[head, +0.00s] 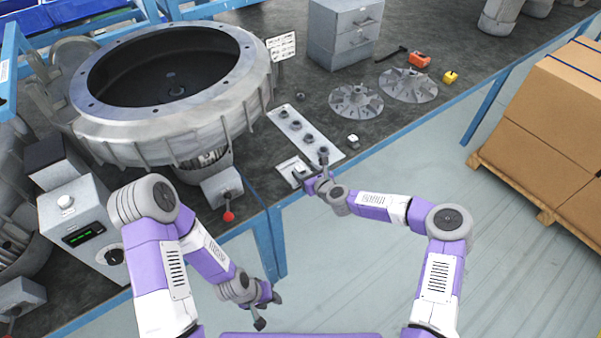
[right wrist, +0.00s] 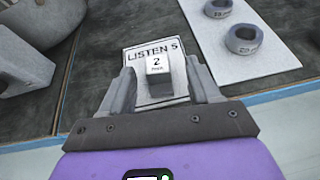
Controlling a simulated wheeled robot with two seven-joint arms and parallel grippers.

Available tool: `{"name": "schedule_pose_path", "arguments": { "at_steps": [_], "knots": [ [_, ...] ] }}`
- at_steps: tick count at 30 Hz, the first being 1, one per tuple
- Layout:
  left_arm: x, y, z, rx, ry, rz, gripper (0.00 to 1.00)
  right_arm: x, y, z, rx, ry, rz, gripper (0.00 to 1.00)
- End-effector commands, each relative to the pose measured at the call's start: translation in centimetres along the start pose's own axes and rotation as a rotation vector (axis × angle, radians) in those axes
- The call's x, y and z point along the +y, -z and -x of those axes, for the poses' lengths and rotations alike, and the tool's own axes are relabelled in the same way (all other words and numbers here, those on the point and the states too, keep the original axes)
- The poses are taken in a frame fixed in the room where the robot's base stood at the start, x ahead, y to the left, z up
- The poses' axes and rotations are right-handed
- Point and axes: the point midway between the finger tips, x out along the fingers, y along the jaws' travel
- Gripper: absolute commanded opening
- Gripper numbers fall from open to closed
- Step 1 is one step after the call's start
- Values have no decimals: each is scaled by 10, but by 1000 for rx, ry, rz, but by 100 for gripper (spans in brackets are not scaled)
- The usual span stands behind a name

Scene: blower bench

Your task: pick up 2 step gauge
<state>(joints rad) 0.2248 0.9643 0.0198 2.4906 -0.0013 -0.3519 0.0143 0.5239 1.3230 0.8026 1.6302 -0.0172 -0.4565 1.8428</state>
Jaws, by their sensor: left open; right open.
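A small pale block marked "2" (right wrist: 157,64), which looks like the 2 step gauge, is on a white card printed "LISTEN 5" (right wrist: 135,60) in the right wrist view. My right gripper (right wrist: 162,80) is open, with one finger on each side of the block in that picture; I cannot tell whether they touch it. In the head view the right gripper (head: 311,168) is at the bench's front edge by the card (head: 286,170), and the block cannot be made out. My left gripper (head: 268,309) is open and empty, low in front of the bench.
A light plate (head: 321,140) with several dark rings lies beside the card. A large round blower housing (head: 160,125) stands to the left. A lever with a red knob (head: 229,216) stands near the edge. Finned impellers (head: 357,102) and a grey drawer unit (head: 345,35) are farther back.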

Motion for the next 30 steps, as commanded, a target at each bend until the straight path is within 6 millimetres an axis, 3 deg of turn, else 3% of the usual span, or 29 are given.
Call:
{"name": "schedule_pose_path", "arguments": {
  "at_steps": [6,17,27,30],
  "knots": [
    [-2,0,-6,0,0,0,43,3,3,-29,0,0,3,62],
    [-2,0,-7,0,0,0,43,3,2,-35,1,-1,2,62],
    [-2,0,-7,0,0,0,43,3,2,-35,1,-1,3,10],
    [-2,0,-7,0,0,0,43,3,1,-35,-1,-1,3,0]
  ]
}}
